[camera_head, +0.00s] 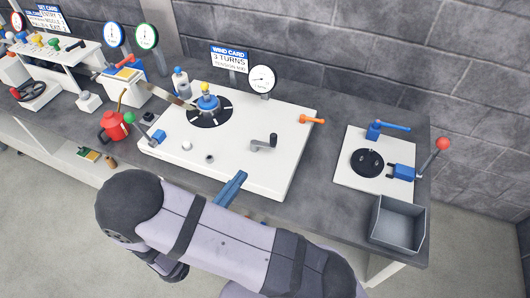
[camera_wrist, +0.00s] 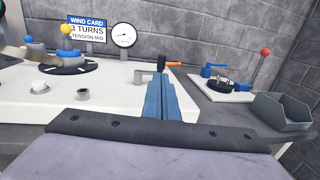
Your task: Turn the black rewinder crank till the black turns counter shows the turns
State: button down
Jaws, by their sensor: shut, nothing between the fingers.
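The dark rewinder crank (camera_head: 264,142) sits at the right front of the white machine panel (camera_head: 230,160), its arm and upright knob visible. My gripper (camera_head: 240,175), with blue fingers, is shut and empty at the panel's front edge, left of and nearer than the crank, apart from it. In the wrist view the shut fingers (camera_wrist: 160,82) point forward over the panel, and a dark upright piece, likely the crank knob, shows just beyond the tips. The wind card (camera_head: 230,58) reads 3 TURNS, TENSION MID. I cannot pick out the turns counter for certain.
A black disc with white marks and a blue hub (camera_head: 209,110) stands left of the crank. An orange handle (camera_head: 312,120) is at the panel's right edge. Further right are a white plate with blue clamps (camera_head: 375,150) and a grey bin (camera_head: 398,224). A red oil can (camera_head: 115,127) stands left.

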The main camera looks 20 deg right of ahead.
jog(key=p, duration=0.5)
send_near(275, 142)
jog(key=shift+g, duration=0.3)
jog(key=x, duration=0.4)
jog(key=shift+w+a+r, duration=0.15)
jog(key=shift+w+r, duration=0.05)
jog(key=shift+w, duration=0.25)
jog(key=shift+x, duration=0.75)
jog(key=shift+f, duration=0.15)
jog(key=shift+w+d+b, duration=0.2)
jog(key=shift+d+b, duration=0.1)
jog(key=shift+d, duration=0.3)
jog(key=shift+w+d+b, duration=0.15)
jog(key=shift+d+b, duration=0.15)
jog(key=shift+d, duration=0.35)
jog(key=shift+b+x, duration=0.35)
jog(key=shift+x, duration=0.45)
jog(key=shift+w+d+b, duration=0.45)
jog(key=shift+w+d, duration=0.05)
jog(key=shift+w, duration=0.25)
